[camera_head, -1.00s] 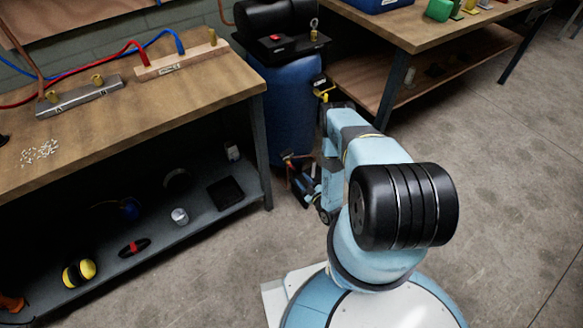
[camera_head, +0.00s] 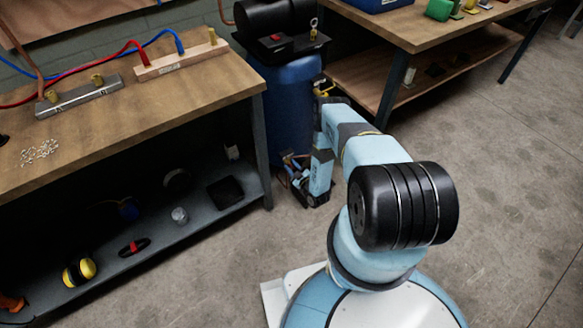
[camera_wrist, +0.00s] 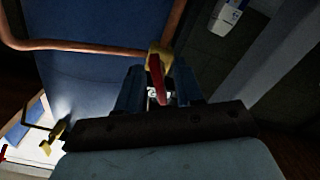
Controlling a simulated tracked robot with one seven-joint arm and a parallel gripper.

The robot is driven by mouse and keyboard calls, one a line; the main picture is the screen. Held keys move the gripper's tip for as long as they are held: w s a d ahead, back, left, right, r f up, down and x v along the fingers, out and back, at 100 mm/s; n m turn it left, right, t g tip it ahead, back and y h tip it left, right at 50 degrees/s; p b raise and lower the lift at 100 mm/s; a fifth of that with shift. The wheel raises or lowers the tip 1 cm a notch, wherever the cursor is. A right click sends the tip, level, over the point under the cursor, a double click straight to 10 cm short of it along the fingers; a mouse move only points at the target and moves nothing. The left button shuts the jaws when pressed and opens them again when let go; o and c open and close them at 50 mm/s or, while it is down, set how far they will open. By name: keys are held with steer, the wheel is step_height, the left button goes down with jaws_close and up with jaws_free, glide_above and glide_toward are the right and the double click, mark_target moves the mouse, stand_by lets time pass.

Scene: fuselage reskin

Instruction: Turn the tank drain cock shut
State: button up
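The blue tank (camera_head: 287,110) stands between the two benches; its side also fills the upper left of the wrist view (camera_wrist: 90,70). In the wrist view the drain cock has a brass body (camera_wrist: 160,52) and a red lever (camera_wrist: 156,78). The lever points toward my gripper (camera_wrist: 158,92). My gripper is open, with one finger on each side of the lever and dark gaps visible beside it. I cannot tell whether a finger touches it. In the head view my gripper (camera_head: 292,165) is low at the tank's front, and the cock is not clear there.
A copper pipe (camera_wrist: 80,46) runs across the tank near the cock. Another brass fitting (camera_wrist: 54,135) shows at the lower left of the wrist view. The left bench's leg (camera_head: 261,150) stands close to my gripper. Open floor (camera_head: 470,160) lies to the right.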

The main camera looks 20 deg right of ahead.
jaws_close()
stand_by(0.4)
steer(key=shift+d+m, duration=0.1)
steer(key=shift+m, duration=2.8)
jaws_free()
steer(key=v, duration=1.4)
